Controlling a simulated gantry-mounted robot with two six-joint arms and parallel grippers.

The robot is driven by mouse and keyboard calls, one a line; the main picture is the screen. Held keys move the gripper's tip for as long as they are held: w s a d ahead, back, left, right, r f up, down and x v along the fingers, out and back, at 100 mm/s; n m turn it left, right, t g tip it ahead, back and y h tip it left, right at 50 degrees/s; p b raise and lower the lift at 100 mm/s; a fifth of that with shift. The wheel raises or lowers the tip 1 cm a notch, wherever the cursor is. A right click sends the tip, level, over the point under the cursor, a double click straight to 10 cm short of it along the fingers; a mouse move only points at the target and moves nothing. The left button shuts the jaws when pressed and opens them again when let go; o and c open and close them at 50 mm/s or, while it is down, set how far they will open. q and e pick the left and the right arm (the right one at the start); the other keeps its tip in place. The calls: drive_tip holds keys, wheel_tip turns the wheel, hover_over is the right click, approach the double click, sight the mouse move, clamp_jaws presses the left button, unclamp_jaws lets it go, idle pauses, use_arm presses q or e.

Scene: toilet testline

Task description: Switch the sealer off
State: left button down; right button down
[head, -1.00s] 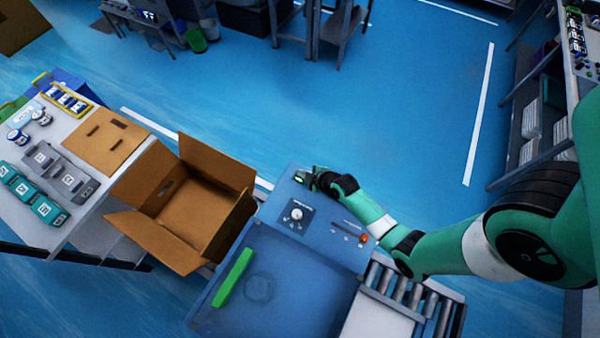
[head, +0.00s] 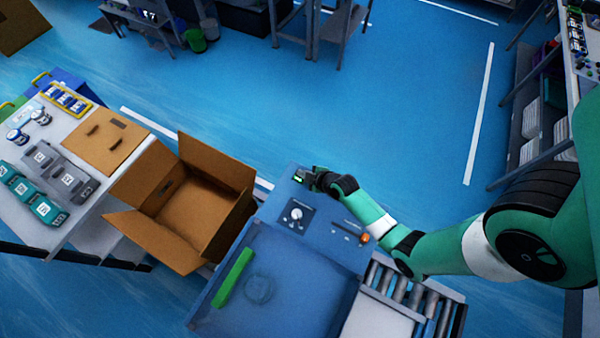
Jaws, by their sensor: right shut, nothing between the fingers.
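The sealer (head: 274,235) is a blue machine at the lower middle of the head view. Its panel carries a dial (head: 297,214) on a dark plate and a small orange-red button (head: 365,238) near the right edge. A small green-lit part (head: 298,180) shows at the far edge of the panel. My right gripper (head: 306,177) is shut and empty, at the far edge of the panel right beside the green-lit part. Whether it touches that part cannot be told. The fingertips are small and partly hidden by the wrist. My left gripper is not in view.
An open cardboard box (head: 190,213) stands left of the sealer. A table (head: 52,140) at the left holds a flat cardboard piece, teal and grey containers and jars. A roller conveyor (head: 410,295) adjoins the sealer at right.

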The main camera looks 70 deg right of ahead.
drive_tip(key=shift+f, duration=0.35)
idle(0.3)
drive_tip(key=shift+r+p, duration=0.35)
drive_tip(key=shift+r, duration=0.2)
wheel_tip(320, 180, up, 6)
drive_tip(key=p, duration=0.5)
drive_tip(key=shift+p, duration=0.3)
drive_tip(key=shift+a, duration=0.1)
